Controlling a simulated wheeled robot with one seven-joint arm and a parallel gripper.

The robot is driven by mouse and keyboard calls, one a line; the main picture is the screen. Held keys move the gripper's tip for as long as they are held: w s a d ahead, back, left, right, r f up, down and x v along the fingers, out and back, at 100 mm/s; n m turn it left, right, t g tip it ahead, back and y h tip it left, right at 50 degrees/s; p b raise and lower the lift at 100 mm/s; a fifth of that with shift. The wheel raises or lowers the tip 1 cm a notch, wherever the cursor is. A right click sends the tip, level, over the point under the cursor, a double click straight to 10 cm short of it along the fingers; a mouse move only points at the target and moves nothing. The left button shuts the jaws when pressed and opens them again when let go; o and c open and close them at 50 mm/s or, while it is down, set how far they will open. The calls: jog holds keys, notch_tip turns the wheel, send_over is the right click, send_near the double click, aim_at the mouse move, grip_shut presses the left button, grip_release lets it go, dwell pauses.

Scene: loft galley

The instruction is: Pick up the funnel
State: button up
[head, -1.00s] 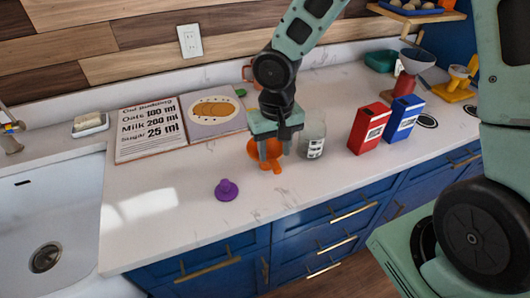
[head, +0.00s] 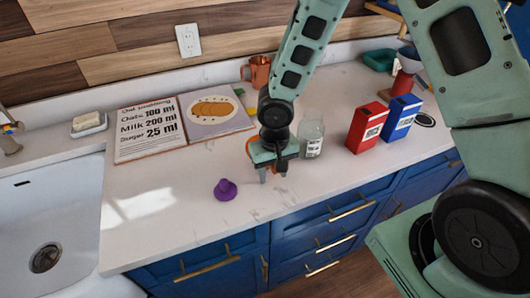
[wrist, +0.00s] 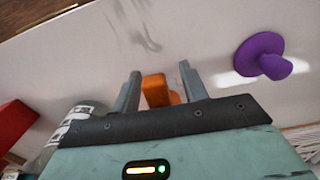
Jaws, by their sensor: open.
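A purple piece with a wide round rim and a narrow stub, funnel-like in shape (head: 225,190), stands stub up on the counter, left of my gripper. It shows at the upper right in the wrist view (wrist: 262,57). My gripper (head: 273,174) is open and points down at the counter. An orange object (wrist: 156,90) shows between and behind its fingers in the wrist view. In the head view only a small orange edge (head: 249,147) shows beside my gripper, which hides the rest. I cannot tell its whole shape, or whether the fingers touch it.
A glass jar (head: 311,137) stands close right of my gripper. Red (head: 366,128) and blue (head: 402,118) boxes stand further right. An open recipe book (head: 150,132) and a copper mug (head: 259,73) are behind. A sink (head: 45,215) is at left. The front counter is clear.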

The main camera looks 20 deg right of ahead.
grip_shut()
notch_tip(320, 180, up, 10)
dwell(0.6)
